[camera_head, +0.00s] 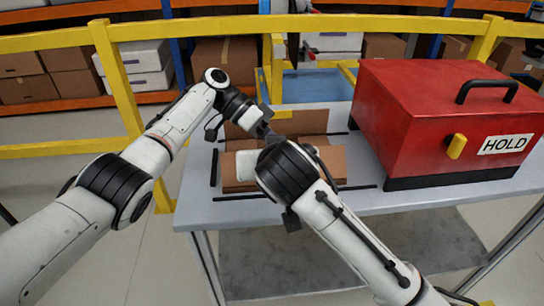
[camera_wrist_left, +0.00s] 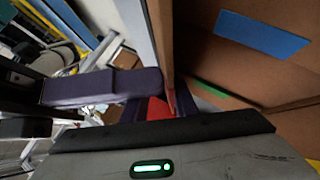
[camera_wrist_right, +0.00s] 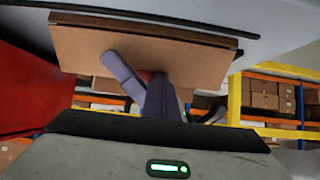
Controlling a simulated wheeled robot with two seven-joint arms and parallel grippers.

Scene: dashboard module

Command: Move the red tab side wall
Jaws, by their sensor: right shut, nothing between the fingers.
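The brown box (camera_head: 239,181) lies open on the table, with raised brown walls at its back. In the left wrist view a brown wall (camera_wrist_left: 168,45) runs down to a small red tab (camera_wrist_left: 158,109). My left gripper (camera_wrist_left: 160,107) has its fingers on both sides of the red tab; whether they press on it is unclear. My right gripper (camera_wrist_right: 160,97) is shut and empty, close to the red tab (camera_wrist_right: 147,76) and the brown wall (camera_wrist_right: 165,60). The two grippers nearly meet; in the head view my right arm hides most of the contact area.
A red case (camera_head: 410,125) with a black handle and a HOLD label stands on the table (camera_head: 420,200) at the right. Thin black strips lie around the box. A yellow rail (camera_head: 60,40) runs behind the table. The table front right is clear.

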